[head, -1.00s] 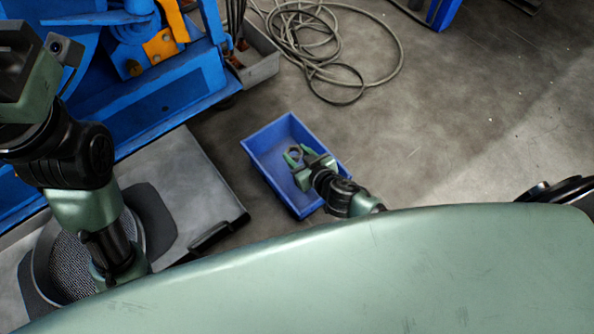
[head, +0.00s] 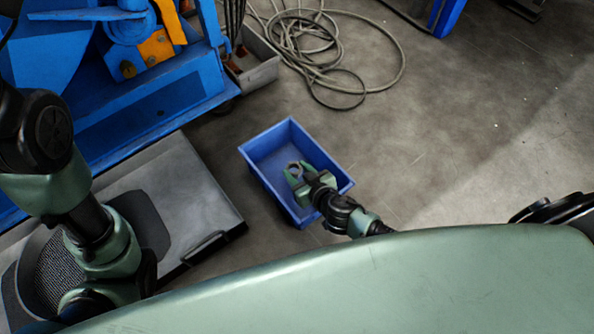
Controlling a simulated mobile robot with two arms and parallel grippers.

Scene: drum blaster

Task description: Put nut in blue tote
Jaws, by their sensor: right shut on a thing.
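The blue tote (head: 262,143) stands on the floor in the middle of the head view, its open top facing up. My right gripper (head: 295,170) reaches over the tote from its lower right side. It is shut on the nut (head: 294,167), a small ring-shaped piece between the fingertips. The nut shows over the tote's interior; how high it is above the tote's floor I cannot tell. My left arm comes in at the left edge, but its gripper is outside the view.
A blue machine (head: 150,95) with orange parts stands at upper left. A grey bin (head: 262,70) and a coiled cable (head: 330,60) lie behind the tote. A grey platform (head: 190,190) is left of the tote. The floor to the right is clear.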

